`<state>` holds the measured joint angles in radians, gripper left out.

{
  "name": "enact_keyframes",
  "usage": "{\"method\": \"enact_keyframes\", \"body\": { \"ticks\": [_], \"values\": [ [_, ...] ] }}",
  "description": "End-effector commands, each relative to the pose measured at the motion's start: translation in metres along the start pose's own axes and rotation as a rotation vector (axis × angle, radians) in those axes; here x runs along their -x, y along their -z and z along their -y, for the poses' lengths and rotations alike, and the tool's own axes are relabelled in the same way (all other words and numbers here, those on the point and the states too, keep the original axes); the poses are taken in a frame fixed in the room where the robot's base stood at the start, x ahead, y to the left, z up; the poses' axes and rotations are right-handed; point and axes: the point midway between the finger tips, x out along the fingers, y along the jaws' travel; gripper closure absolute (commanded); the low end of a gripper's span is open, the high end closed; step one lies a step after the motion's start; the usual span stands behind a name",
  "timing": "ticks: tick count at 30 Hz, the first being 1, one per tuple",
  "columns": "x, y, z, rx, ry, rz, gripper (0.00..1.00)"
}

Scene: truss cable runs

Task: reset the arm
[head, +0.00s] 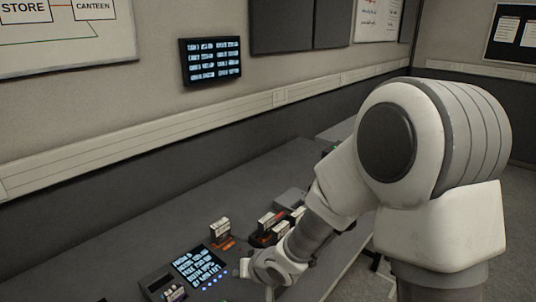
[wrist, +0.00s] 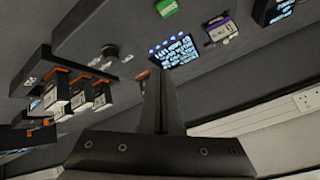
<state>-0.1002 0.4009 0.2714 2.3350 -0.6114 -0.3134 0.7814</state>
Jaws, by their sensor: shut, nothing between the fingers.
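My gripper (wrist: 157,76) shows in the wrist view with its two dark fingers together and nothing between them. In the head view my arm reaches down from the right, and its end is low over the grey bench (head: 150,228), beside a lit text screen (head: 200,266). The fingers are hard to make out there. The same screen shows in the wrist view (wrist: 174,50), beyond the fingertips. I cannot tell how far above the bench the fingers are.
Several white-labelled boxes stand on dark holders (head: 264,236) beside my forearm; they also show in the wrist view (wrist: 76,95). A green item (wrist: 167,8) and a purple-edged device (wrist: 221,30) lie beyond the screen. A wall display (head: 210,61) hangs above pale trunking (head: 130,131).

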Motion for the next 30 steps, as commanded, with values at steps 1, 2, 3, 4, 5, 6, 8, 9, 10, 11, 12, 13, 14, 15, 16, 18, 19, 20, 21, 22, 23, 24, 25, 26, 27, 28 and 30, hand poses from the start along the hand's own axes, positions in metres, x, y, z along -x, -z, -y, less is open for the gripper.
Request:
{"method": "enact_keyframes", "body": {
  "ticks": [1,2,3,4,5,6,8,9,10,11,12,13,14,15,16,18,19,20,21,22,23,24,25,26,27,28,30],
  "values": [
    [0.018,0.013,-0.011,0.018,-0.056,-0.021,1.0],
    [0.028,0.018,-0.018,0.027,-0.09,-0.027,1.0],
    [0.042,0.025,-0.027,0.038,-0.132,-0.034,1.0],
    [0.052,0.029,-0.033,0.044,-0.164,-0.039,1.0],
    [0.063,0.033,-0.039,0.048,-0.194,-0.042,1.0],
    [0.078,0.036,-0.046,0.054,-0.233,-0.044,1.0],
    [0.1,0.041,-0.056,0.058,-0.288,-0.046,1.0],
    [0.115,0.043,-0.062,0.059,-0.322,-0.047,1.0],
    [0.126,0.044,-0.066,0.057,-0.346,-0.047,1.0],
    [0.138,0.045,-0.07,0.057,-0.368,-0.046,1.0],
    [0.153,0.044,-0.075,0.053,-0.397,-0.043,1.0],
    [0.164,0.044,-0.078,0.049,-0.417,-0.04,1.0],
    [0.175,0.042,-0.08,0.045,-0.436,-0.036,1.0],
    [0.19,0.04,-0.083,0.039,-0.457,-0.031,1.0],
    [0.201,0.038,-0.085,0.034,-0.472,-0.027,1.0],
    [0.225,0.031,-0.088,0.02,-0.501,-0.015,1.0],
    [0.235,0.028,-0.089,0.014,-0.511,-0.009,1.0],
    [0.245,0.024,-0.089,0.007,-0.519,-0.003,1.0],
    [0.258,0.018,-0.089,-0.002,-0.527,0.005,1.0],
    [0.267,0.014,-0.089,-0.009,-0.531,0.011,1.0],
    [0.276,0.009,-0.088,-0.015,-0.535,0.017,1.0],
    [0.288,0.002,-0.087,-0.025,-0.536,0.027,1.0],
    [0.296,-0.004,-0.085,-0.031,-0.535,0.034,1.0],
    [0.303,-0.01,-0.083,-0.036,-0.532,0.042,1.0],
    [0.312,-0.017,-0.081,-0.043,-0.527,0.05,1.0],
    [0.319,-0.022,-0.079,-0.047,-0.522,0.057,1.0],
    [0.33,-0.034,-0.074,-0.053,-0.508,0.071,1.0]
  ]
}}
